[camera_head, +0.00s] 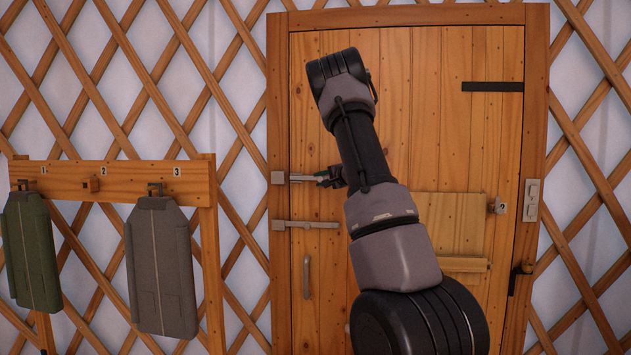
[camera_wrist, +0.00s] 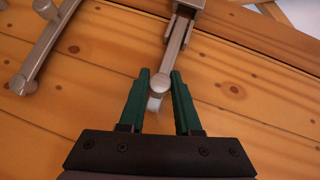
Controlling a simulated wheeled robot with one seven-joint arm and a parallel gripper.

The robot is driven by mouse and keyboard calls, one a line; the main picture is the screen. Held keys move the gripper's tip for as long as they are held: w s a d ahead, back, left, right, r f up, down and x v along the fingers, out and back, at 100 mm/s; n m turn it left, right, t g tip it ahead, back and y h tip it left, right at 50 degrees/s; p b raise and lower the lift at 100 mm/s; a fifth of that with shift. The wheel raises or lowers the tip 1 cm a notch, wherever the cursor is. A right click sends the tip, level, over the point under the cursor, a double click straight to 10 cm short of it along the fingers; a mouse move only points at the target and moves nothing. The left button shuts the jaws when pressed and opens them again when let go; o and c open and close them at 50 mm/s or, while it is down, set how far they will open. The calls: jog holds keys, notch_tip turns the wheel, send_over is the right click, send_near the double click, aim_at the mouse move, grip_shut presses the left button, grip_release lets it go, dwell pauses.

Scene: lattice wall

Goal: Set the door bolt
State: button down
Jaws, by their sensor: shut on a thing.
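The wooden door (camera_head: 400,120) is shut in its frame. A grey metal upper bolt (camera_head: 301,178) lies level across the door's left edge, its left end meeting a square bracket (camera_head: 278,177) on the frame. My gripper (camera_head: 324,178) is at the bolt's right end, mostly hidden by my arm. In the wrist view, my gripper's green fingers (camera_wrist: 162,82) are shut on the bolt's rounded knob (camera_wrist: 159,84). The bolt's bar (camera_wrist: 178,38) runs from the knob up into the bracket (camera_wrist: 187,5).
A second bolt (camera_head: 306,224) lies below, also in the wrist view (camera_wrist: 42,48). A door handle (camera_head: 306,277) hangs under it. A latch (camera_head: 497,205) and a wooden ledge (camera_head: 463,264) are at right. A rack (camera_head: 110,178) at left holds green and grey padded things.

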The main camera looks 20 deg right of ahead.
jog(key=shift+s+d+f, duration=0.1)
jog(key=shift+d, duration=0.1)
jog(key=c, duration=0.6)
grip_release()
jog(key=v, duration=1.1)
